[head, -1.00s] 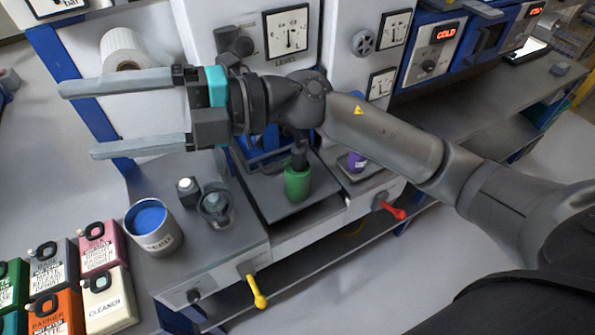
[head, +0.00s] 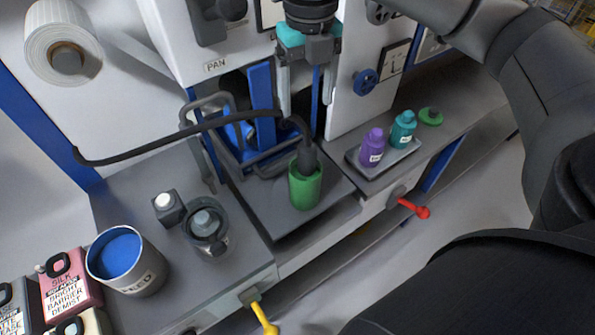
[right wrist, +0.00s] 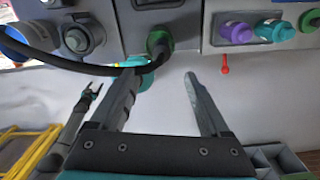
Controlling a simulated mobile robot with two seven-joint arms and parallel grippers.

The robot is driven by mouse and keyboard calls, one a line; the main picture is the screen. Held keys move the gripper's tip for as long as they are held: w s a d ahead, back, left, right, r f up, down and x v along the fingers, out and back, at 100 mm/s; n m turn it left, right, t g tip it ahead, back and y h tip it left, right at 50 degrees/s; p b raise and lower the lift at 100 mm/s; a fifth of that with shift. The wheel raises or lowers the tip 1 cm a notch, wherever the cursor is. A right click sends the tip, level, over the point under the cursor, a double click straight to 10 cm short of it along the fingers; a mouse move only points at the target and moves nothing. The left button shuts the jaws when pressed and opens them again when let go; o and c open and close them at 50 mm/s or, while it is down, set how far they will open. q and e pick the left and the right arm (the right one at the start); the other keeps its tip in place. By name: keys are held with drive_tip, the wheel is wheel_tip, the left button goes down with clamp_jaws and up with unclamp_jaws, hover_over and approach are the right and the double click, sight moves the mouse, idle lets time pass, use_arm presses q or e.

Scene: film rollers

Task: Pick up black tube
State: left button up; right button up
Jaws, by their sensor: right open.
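The black tube (head: 180,132) arcs across the head view from a loose-looking left end to the black fitting on the green bottle (head: 305,186). It also shows in the right wrist view (right wrist: 75,67), curving past the left fingertip to the green collar. My right gripper (head: 307,103) hangs downward behind the bottle, open, with nothing seen between its fingers. In the right wrist view its fingers (right wrist: 163,75) are spread, and one tip overlaps the tube; I cannot tell whether they touch. My left gripper (right wrist: 92,92) shows small in the right wrist view.
A purple bottle (head: 372,147) and a teal bottle (head: 403,128) stand on a small tray to the right. White machine housings and blue posts crowd my right gripper.

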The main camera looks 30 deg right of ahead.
sight(307, 145)
wheel_tip(307, 145, down, 9)
drive_tip(key=shift+s+d+r, duration=0.1)
drive_tip(key=shift+s, duration=0.05)
drive_tip(key=shift+f, duration=0.9)
use_arm(q)
drive_tip(key=shift+s, duration=0.75)
use_arm(e)
drive_tip(key=shift+f, duration=2.25)
use_arm(q)
drive_tip(key=shift+s, duration=0.1)
use_arm(e)
drive_tip(key=shift+d, duration=0.1)
clamp_jaws()
